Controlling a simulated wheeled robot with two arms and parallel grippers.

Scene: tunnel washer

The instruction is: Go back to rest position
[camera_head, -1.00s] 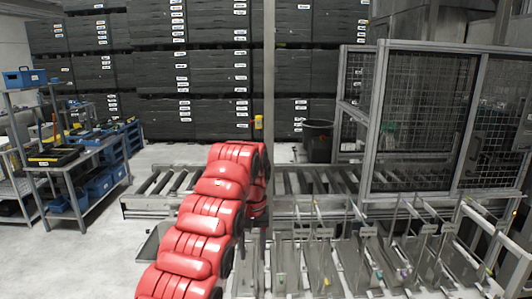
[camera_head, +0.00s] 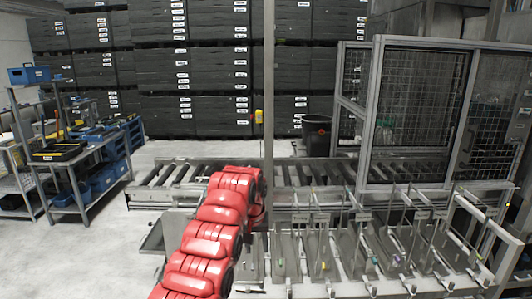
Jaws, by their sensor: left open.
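My red left arm (camera_head: 205,240) rises from the bottom edge of the head view, left of centre, and bends over at its top in front of the roller conveyor. Its far part folds down behind the bend. My left gripper (camera_head: 257,222) is at that far end, mostly hidden by the arm and hard to make out. It is open, and I see nothing held in it. My right arm and right gripper are out of view.
A roller conveyor (camera_head: 310,174) runs across the middle. A row of metal fixtures with upright plates (camera_head: 325,250) stands right of my arm. A mesh guard (camera_head: 415,115) is at right, a blue-binned workbench (camera_head: 85,160) at left. The left floor (camera_head: 100,245) is clear.

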